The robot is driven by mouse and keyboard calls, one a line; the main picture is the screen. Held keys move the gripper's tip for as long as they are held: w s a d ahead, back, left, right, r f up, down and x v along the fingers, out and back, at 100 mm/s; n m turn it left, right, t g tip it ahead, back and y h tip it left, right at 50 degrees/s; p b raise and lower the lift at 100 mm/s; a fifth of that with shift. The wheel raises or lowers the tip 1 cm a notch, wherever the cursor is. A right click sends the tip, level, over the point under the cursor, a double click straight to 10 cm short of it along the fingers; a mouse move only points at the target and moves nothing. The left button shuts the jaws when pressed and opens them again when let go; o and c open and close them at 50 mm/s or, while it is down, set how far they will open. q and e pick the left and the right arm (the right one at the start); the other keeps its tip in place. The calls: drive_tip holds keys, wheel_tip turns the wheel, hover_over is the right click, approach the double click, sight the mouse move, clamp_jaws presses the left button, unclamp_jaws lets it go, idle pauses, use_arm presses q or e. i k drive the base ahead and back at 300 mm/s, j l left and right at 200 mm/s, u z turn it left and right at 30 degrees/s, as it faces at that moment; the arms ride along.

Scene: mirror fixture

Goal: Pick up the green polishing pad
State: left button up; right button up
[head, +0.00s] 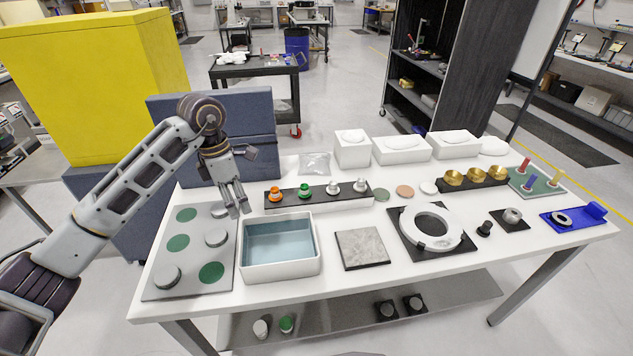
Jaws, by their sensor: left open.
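A flat green disc (381,195), which looks like the green polishing pad, lies on the white table behind the mirror ring. A copper-brown disc (404,191) and a white disc (428,187) lie in a row to its right. My left gripper (237,210) is open and empty. It points down near the right edge of the grey plate, well to the left of the green disc. The black rack stands between them. My right gripper is not in view.
The black rack (330,205) holds orange, green and metal knobs. A white-rimmed basin (312,262) is in front of it. A grey plate (155,275) bears green circles and metal discs. A stone tile (362,247) and mirror ring (408,219) lie further right. White blocks (352,152) stand behind.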

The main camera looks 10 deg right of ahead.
sight(303, 193)
drive_tip(key=i+l, duration=0.3)
drive_tip(key=l, duration=0.2)
drive_tip(key=i+l, duration=0.35)
drive_tip(key=l, duration=0.1)
